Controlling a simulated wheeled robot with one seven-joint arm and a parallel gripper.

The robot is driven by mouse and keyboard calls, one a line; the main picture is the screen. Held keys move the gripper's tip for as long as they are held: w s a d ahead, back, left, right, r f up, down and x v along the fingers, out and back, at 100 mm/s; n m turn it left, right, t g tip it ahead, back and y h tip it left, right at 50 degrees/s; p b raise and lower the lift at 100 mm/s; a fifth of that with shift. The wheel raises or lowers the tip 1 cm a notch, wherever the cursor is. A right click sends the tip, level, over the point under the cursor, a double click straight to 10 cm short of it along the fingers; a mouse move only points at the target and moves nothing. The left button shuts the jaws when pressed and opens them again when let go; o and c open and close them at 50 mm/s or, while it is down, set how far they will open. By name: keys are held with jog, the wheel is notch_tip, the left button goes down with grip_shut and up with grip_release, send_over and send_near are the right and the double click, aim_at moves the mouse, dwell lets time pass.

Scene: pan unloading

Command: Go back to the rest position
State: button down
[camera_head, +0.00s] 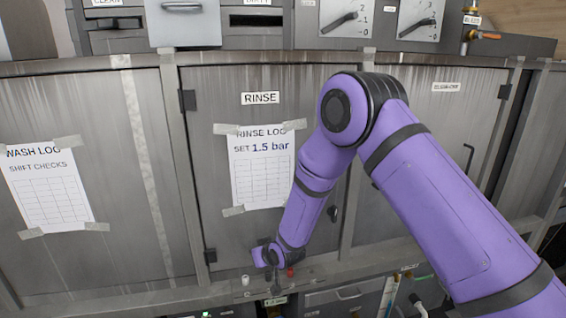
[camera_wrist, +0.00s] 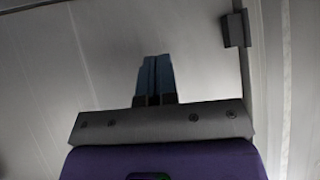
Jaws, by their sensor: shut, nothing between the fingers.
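My gripper shows in the wrist view (camera_wrist: 155,78) with its two dark blue fingers close together and nothing held between them. Behind the fingers is a plain grey metal panel, with a dark hinge-like block at the upper right. In the head view my purple arm bends at the elbow and reaches down in front of the door marked RINSE (camera_head: 225,88). My wrist is low, near the door's bottom edge.
A WASH LOG sheet (camera_head: 45,190) hangs on the left panel. Small red and white fittings (camera_head: 245,280) stand on a ledge near my wrist.

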jog(key=s+d+r+m+h, duration=0.1)
jog(key=d+r+h, duration=0.1)
jog(key=d+r, duration=0.8)
jog(key=s+d+r+m+h, duration=0.1)
jog(key=d+r, duration=0.5)
jog(key=r, duration=0.8)
jog(key=s+d+r+m+h, duration=0.1)
jog(key=s+d+r+h, duration=0.1)
jog(key=s+d+r, duration=0.95)
jog(key=s+d+r+m+g, duration=0.1)
jog(key=s+d, duration=0.2)
jog(key=s, duration=0.5)
jog(key=s+d+r+m, duration=0.1)
jog(key=s+d+r, duration=0.1)
jog(key=s, duration=0.6)
jog(key=s+d+r+m+g+h, duration=0.1)
jog(key=s+d+r, duration=0.1)
jog(key=s+d, duration=0.3)
jog(key=s, duration=0.2)
jog(key=shift+s+g, duration=0.3)
jog(key=shift+s, duration=0.1)
